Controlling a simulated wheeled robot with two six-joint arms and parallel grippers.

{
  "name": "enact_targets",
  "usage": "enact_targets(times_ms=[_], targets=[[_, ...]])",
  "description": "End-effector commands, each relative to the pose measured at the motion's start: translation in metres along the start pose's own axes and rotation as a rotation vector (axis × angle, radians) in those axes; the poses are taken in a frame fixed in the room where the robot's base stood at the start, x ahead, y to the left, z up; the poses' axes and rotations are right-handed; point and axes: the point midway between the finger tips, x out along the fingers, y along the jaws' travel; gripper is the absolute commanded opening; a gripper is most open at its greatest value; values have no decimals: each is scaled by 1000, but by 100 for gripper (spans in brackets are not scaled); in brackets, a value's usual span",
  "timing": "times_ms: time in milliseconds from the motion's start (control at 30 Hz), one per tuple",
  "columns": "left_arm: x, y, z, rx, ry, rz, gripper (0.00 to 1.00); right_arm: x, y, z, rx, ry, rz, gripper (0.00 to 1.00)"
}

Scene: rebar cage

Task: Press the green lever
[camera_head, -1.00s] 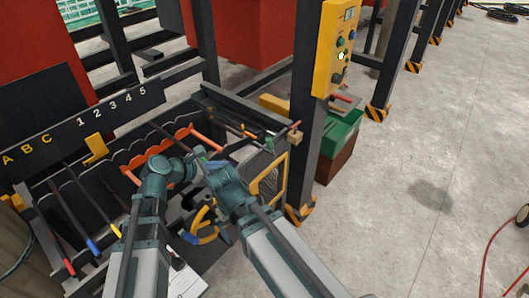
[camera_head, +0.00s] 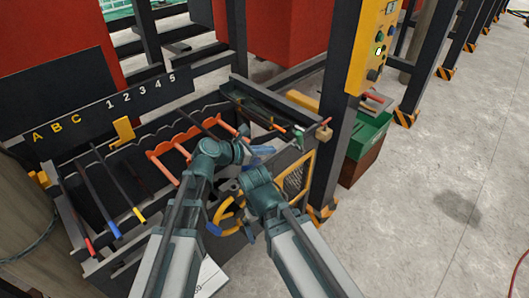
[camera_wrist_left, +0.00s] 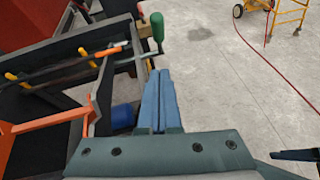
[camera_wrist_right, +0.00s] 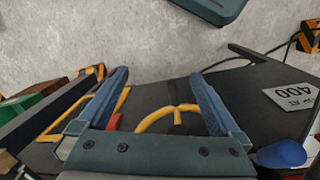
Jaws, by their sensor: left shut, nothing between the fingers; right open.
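The green lever (camera_head: 298,131) stands at the right end of the dark rack, near the post. In the left wrist view its green handle (camera_wrist_left: 157,28) is upright on a dark bar, just beyond the fingertips. My left gripper (camera_head: 265,150) has its blue fingers shut and empty, to the left of and below the lever in the head view. In the left wrist view the fingers (camera_wrist_left: 160,74) look a little apart from the handle. My right gripper (camera_wrist_right: 160,75) is open and empty, above a dark panel with a yellow curved handle (camera_wrist_right: 165,115); its fingers are hard to make out in the head view.
An orange comb-like rail (camera_head: 170,150) runs along the rack. A dark post with a yellow control box (camera_head: 371,48) rises beside the lever. A green and brown box (camera_head: 368,140) stands behind the post. The floor at the right is clear.

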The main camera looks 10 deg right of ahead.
Motion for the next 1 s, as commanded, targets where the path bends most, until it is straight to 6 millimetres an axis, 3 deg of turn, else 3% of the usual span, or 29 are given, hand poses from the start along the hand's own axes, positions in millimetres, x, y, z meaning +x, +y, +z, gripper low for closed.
enact_targets(times_ms=[33,267,333,500,1000], targets=[[16,1,-4,2,0,-3,0,10,-1,-1,0,0,0,100],[60,1,-3,2,0,-2,0,28,-3,-2,0,0,0,100],[64,1,11,2,0,-2,0,17,-2,-1,0,0,0,100],[77,1,24,2,1,0,0,12,-1,-1,0,0,0,100],[83,0,28,1,1,0,0,10,-1,-1,0,0,0,100]])
